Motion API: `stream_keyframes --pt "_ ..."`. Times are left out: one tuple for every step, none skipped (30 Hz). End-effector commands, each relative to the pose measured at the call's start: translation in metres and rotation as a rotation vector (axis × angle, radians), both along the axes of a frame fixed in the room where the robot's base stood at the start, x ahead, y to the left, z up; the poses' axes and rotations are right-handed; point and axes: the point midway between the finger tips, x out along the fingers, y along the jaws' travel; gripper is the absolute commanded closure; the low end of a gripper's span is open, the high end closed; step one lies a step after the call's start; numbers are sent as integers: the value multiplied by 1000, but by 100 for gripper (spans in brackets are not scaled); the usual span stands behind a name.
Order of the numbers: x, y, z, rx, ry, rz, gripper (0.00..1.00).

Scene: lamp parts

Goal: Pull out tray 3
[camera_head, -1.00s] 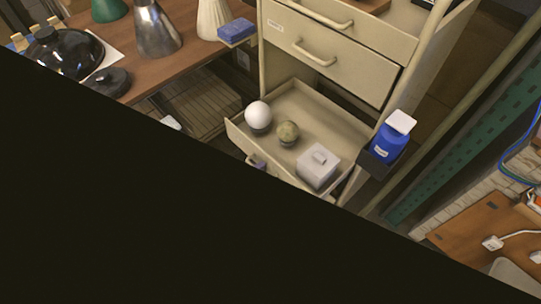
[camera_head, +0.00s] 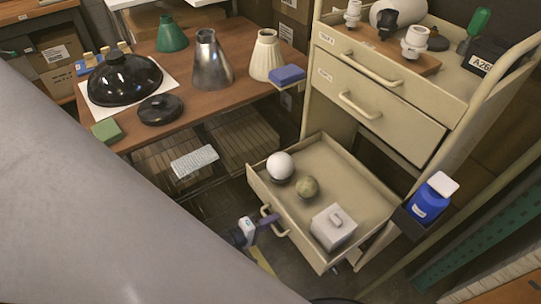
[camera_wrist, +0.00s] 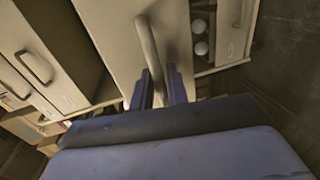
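Tray 3 (camera_head: 340,165) is the beige lowest drawer of the cart and stands far out. It holds a white ball (camera_head: 280,166), a mottled greenish ball (camera_head: 307,187) and a white lidded box (camera_head: 333,226). Its curved handle (camera_head: 279,230) is on the front face. My gripper (camera_head: 265,219) is at this handle. In the wrist view, the two dark fingers of my gripper (camera_wrist: 160,82) lie close on either side of the handle (camera_wrist: 150,45) and look shut on it; the contact itself is partly hidden.
Two upper drawers (camera_head: 375,95) of the cart are shut. A blue bottle (camera_head: 429,199) sits in a holder at the tray's right. A wooden table (camera_head: 205,95) with lamp shades stands at the left. My arm covers the lower left.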

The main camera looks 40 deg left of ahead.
Motion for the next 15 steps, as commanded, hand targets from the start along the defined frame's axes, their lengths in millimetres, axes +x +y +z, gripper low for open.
stream_keyframes --pt "0 0 0 0 0 0 84" --pt "0 0 0 0 0 0 84" --pt "0 0 0 0 0 0 84" --pt "0 0 0 0 0 0 84" --pt "0 0 0 0 0 0 84" --pt "0 0 0 0 0 0 84" --pt "0 0 0 0 0 0 84" --pt "0 0 0 0 0 0 84" --pt "0 0 0 0 0 0 84" --pt "0 0 0 0 0 0 84" --pt "0 0 0 0 0 1 84" --pt "-1 1 0 0 0 1 84" --pt "-3 2 1 0 0 2 84" --pt "-5 2 1 0 0 2 84" --pt "-9 4 2 1 0 2 84"
